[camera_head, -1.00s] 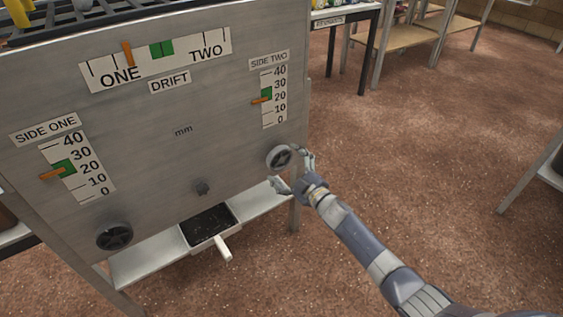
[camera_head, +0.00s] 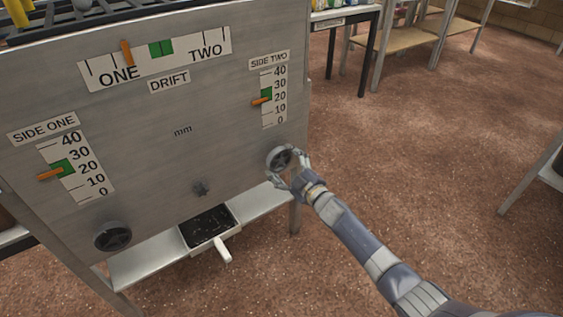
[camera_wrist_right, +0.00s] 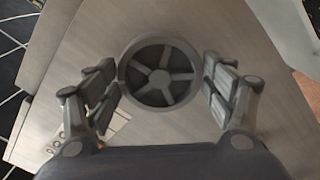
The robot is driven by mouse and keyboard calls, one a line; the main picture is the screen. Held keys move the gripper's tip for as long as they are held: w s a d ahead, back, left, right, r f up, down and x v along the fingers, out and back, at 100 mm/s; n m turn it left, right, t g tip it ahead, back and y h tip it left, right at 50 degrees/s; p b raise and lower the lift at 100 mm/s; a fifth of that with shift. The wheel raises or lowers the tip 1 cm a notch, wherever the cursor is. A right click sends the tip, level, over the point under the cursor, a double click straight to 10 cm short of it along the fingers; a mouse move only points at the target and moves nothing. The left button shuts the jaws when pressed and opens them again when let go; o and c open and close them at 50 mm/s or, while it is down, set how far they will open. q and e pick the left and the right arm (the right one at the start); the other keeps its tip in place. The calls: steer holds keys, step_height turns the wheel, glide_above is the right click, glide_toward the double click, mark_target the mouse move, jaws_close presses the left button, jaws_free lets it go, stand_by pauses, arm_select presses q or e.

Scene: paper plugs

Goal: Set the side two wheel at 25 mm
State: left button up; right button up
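The side two wheel (camera_head: 279,158) is a dark grey spoked handwheel at the panel's lower right. It also shows in the right wrist view (camera_wrist_right: 160,75). My right gripper (camera_head: 288,172) is at the wheel with one finger on each side of its rim. In the right wrist view, the fingers look spread, with narrow gaps to the rim. Contact is not clear. The side two scale (camera_head: 274,97) reads 0 to 40. Its orange pointer (camera_head: 262,101) stands near 20, at the lower edge of the green mark (camera_head: 266,93). My left gripper is not in view.
The side one wheel (camera_head: 113,236) and side one scale (camera_head: 75,166) are at the left, its orange pointer (camera_head: 50,174) just above 20. The drift scale (camera_head: 155,58) has its pointer toward ONE.

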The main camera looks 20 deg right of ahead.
steer(key=c, duration=0.3)
